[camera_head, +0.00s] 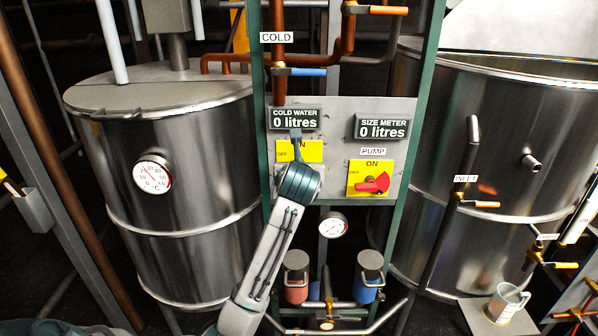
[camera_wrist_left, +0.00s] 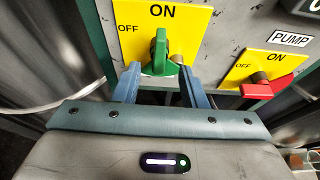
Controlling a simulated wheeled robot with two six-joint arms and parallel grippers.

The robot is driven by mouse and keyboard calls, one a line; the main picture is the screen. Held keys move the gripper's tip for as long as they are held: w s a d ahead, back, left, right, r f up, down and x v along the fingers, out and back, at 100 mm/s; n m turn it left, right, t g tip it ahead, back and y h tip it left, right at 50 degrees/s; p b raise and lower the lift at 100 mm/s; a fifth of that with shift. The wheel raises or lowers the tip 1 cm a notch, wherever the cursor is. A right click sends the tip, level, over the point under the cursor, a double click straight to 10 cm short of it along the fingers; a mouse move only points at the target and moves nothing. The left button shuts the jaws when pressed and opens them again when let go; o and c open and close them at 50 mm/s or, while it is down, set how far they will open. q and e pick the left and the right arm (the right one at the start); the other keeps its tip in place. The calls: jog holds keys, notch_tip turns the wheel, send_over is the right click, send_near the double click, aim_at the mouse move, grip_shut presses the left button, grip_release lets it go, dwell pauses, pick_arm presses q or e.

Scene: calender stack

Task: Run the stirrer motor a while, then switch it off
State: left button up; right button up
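A yellow ON/OFF plate (camera_wrist_left: 190,20) carries a green knob (camera_wrist_left: 160,52) that stands upright, pointing toward ON. No name label for this switch shows; my arm covers much of it in the head view. My left gripper (camera_wrist_left: 158,78) is open, with one blue finger on each side of the knob; I cannot tell if either touches it. In the head view my left gripper (camera_head: 297,140) is in front of the same plate (camera_head: 314,151). A metal tank (camera_head: 180,185) with a shaft housing (camera_head: 178,50) on its lid stands at the left. My right gripper is not in view.
A red knob (camera_head: 372,184) sits on the PUMP plate (camera_head: 356,170) right of my gripper. The COLD WATER display (camera_head: 295,119) and SIZE METER display (camera_head: 382,128) read 0 litres. Green posts (camera_head: 405,190) and a second tank (camera_head: 500,150) flank the panel.

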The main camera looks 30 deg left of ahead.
pick_arm(q)
jog(key=shift+b+v, duration=0.4)
jog(key=shift+v, duration=1.55)
dwell(6.0)
